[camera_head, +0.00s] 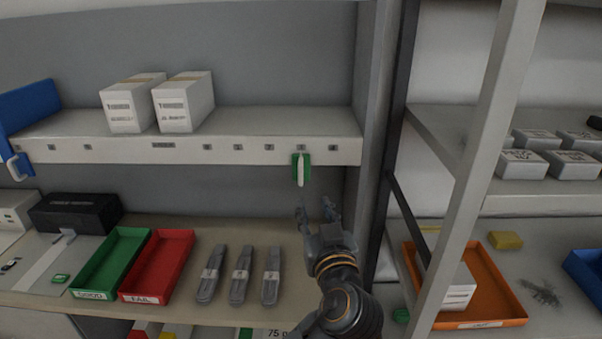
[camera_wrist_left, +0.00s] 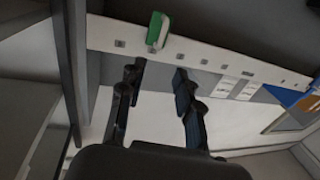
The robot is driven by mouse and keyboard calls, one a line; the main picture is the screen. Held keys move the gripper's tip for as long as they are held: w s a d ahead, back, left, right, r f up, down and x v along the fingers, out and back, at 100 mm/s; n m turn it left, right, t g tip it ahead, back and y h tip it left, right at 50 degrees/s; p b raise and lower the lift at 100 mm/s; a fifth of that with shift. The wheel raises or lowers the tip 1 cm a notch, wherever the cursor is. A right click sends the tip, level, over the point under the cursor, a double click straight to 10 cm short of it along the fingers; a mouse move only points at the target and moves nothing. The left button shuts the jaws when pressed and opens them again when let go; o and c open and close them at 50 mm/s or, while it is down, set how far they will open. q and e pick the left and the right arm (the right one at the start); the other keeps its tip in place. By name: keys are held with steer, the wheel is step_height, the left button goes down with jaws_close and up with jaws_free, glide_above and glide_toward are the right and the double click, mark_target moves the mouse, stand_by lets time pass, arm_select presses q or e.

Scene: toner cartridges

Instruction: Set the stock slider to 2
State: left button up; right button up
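The stock slider (camera_head: 307,162) is a green piece with a white handle, on the white front rail (camera_head: 120,150) of the shelf near its right end. The rail carries several small dark marks, too small to read; the slider sits just below one of them. My left gripper (camera_head: 318,209) is open and empty, below the slider and apart from it. In the left wrist view the slider (camera_wrist_left: 154,28) shows beyond the open fingers (camera_wrist_left: 157,75), above and slightly left of the gap between them. My right gripper is not in view.
Two white boxes (camera_head: 184,102) stand on the shelf. Below are a green tray (camera_head: 146,233), a red tray (camera_head: 190,236) and three grey cartridges (camera_head: 240,275). A grey post (camera_head: 470,180) and an orange tray (camera_head: 500,315) are right of my arm.

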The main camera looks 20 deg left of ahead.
mark_target(301, 174)
arm_select(q)
steer(key=p+x, duration=0.5)
steer(key=x, duration=0.7)
steer(key=shift+w+a, duration=0.2)
steer(key=shift+w+a+f+p, duration=0.15)
steer(key=shift+w+p, duration=0.15)
steer(key=shift+w, duration=0.05)
steer(key=shift+c, duration=0.2)
jaws_close()
